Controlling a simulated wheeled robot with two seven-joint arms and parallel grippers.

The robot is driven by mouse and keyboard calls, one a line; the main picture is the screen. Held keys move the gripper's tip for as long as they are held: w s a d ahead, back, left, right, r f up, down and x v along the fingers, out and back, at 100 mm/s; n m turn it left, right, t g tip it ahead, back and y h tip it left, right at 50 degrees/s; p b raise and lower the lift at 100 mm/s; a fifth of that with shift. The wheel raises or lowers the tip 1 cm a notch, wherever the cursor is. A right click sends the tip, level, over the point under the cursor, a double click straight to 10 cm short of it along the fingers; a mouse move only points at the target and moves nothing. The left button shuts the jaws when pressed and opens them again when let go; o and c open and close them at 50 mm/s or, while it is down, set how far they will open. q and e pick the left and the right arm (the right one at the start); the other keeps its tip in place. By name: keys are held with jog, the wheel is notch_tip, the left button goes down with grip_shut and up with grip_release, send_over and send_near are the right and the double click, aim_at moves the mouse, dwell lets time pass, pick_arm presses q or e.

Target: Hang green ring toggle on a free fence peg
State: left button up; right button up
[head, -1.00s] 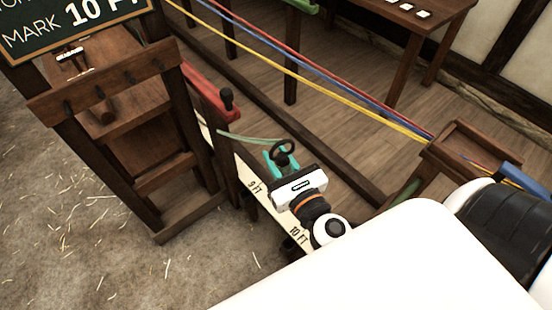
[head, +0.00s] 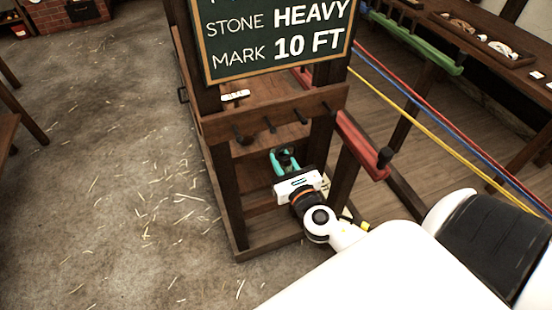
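The right gripper (head: 284,160), with teal fingers, is at the end of my white arm from the lower right. A small dark ring-shaped piece (head: 286,154) shows between its fingertips; I take it for the ring toggle, though little green shows on it. The gripper appears shut on it. It is in front of the wooden stand, lower in the picture than the peg board (head: 330,94). Several dark pegs stick out of the board, such as one peg (head: 269,125) near its middle; they look bare. The left gripper is not in view.
A chalkboard (head: 275,42) rises above the peg board. A red rail (head: 362,145) with a dark knob is to the right. Red, blue and yellow ropes (head: 440,117) run along the right side. Straw-strewn floor (head: 120,200) at left is open.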

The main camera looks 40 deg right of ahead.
jog(key=shift+w, duration=0.3)
pick_arm(q)
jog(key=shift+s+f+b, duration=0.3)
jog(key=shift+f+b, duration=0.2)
jog(key=shift+b, duration=0.1)
pick_arm(e)
jog(key=w+d, duration=0.2)
jog(key=w, duration=0.6)
jog(key=shift+f, duration=0.25)
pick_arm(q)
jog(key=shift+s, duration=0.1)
pick_arm(e)
jog(key=shift+d, duration=0.1)
dwell(0.4)
